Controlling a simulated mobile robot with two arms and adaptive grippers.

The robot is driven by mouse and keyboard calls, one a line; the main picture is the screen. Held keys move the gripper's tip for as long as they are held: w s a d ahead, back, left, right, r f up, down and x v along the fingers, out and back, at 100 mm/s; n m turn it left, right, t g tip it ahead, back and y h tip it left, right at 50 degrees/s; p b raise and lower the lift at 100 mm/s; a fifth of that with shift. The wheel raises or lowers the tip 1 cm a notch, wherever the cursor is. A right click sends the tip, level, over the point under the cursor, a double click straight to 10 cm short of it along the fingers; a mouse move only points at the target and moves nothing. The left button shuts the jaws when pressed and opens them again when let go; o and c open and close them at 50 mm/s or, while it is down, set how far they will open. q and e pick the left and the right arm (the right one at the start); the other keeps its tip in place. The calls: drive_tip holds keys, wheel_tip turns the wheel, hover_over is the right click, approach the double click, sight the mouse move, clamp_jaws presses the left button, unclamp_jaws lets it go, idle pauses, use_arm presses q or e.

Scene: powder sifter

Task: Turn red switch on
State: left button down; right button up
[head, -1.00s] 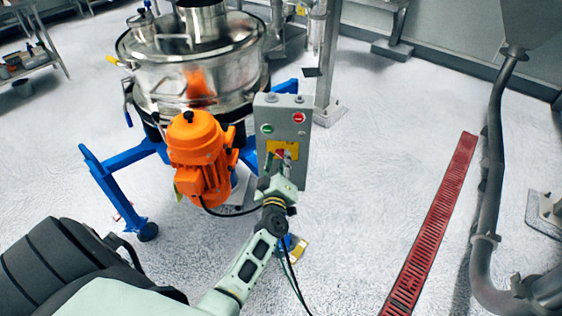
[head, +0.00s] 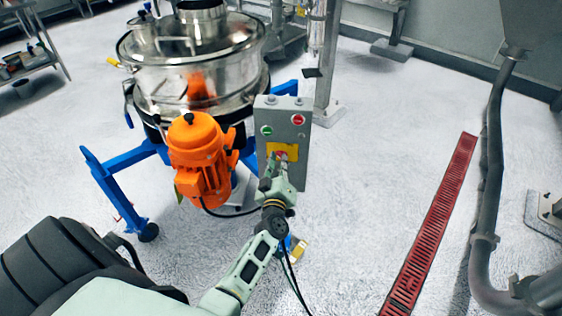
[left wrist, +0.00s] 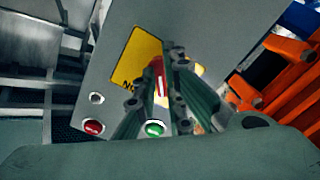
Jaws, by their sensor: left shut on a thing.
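The red switch (left wrist: 159,76) sits on a yellow plate (left wrist: 136,60) on the front of a grey control box (head: 298,174). In the left wrist view it shows between the fingers of my left gripper (left wrist: 166,70), which are closed on it. In the head view the left gripper (head: 280,160) reaches up to the yellow plate and hides most of the switch. The switch handle lies along the fingers in the left wrist view. My right gripper is in no view.
The box also carries a green button (head: 267,131) and a red button (head: 298,120). An orange motor (head: 197,155) and the steel sifter (head: 165,85) on blue legs stand to its left. Open floor lies to the right, up to a red drain grate (head: 432,225).

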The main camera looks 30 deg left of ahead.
use_arm(q)
drive_tip(key=m+p, duration=0.4)
drive_tip(key=m, duration=0.3)
idle(0.3)
drive_tip(key=shift+m, duration=0.3)
drive_tip(key=c, duration=1.8)
unclamp_jaws()
drive_tip(key=shift+c, duration=0.2)
drive_tip(key=v, duration=0.7)
drive_tip(key=shift+s, duration=0.25)
